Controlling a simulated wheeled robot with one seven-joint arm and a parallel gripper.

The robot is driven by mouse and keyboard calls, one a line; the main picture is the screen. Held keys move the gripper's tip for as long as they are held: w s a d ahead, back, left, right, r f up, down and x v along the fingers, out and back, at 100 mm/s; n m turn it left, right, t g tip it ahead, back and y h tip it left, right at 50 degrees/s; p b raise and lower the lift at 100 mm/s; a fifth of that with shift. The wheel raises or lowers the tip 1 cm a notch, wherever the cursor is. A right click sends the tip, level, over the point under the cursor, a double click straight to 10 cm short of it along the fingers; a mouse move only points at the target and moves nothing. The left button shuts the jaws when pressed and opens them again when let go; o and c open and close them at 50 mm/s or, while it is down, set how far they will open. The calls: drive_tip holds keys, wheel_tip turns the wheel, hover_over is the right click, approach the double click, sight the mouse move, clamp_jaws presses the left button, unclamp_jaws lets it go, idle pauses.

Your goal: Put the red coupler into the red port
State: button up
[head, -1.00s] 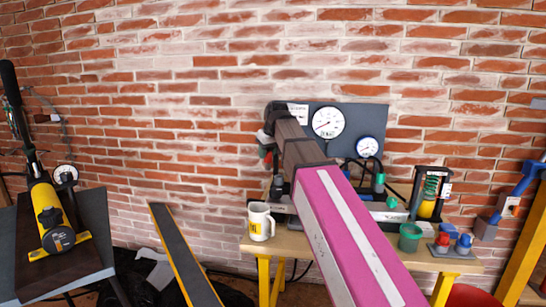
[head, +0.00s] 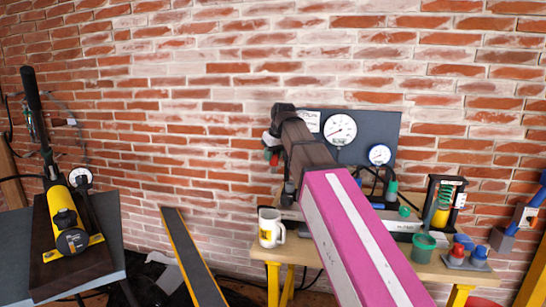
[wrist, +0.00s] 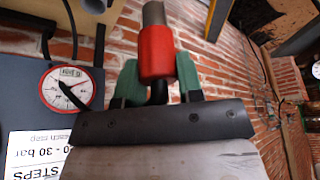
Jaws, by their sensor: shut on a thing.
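The red coupler (wrist: 157,54) is held upright between the green fingers of my gripper (wrist: 157,85) in the wrist view, with a grey metal piece above it and a dark hose or stem below. In the head view my gripper (head: 272,148) is small, in front of the brick wall at the left of the dark gauge panel (head: 382,127). A red piece (head: 463,242) and a blue piece sit on a small grey base on the bench; I cannot tell whether either is a port. No red port is clearly identifiable.
The panel carries a large white gauge (head: 340,130) and a blue-rimmed gauge (head: 379,154). The bench holds a white mug (head: 270,228), a green cup (head: 423,247) and a spring device (head: 442,204). A yellow pump (head: 66,218) stands on a table at left. My pink arm hides part of the bench.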

drive_tip(key=shift+r, duration=0.55)
drive_tip(key=w+d, duration=0.3)
drive_tip(key=d, duration=0.6)
drive_tip(key=shift+w+d, duration=0.2)
idle(0.5)
drive_tip(key=shift+d, duration=0.1)
drive_tip(key=w+d, duration=0.3)
drive_tip(key=d, duration=0.6)
drive_tip(key=shift+w, duration=0.2)
idle(0.6)
drive_tip(key=shift+d, duration=0.25)
drive_tip(key=shift+w+d, duration=0.15)
drive_tip(key=shift+d, duration=0.2)
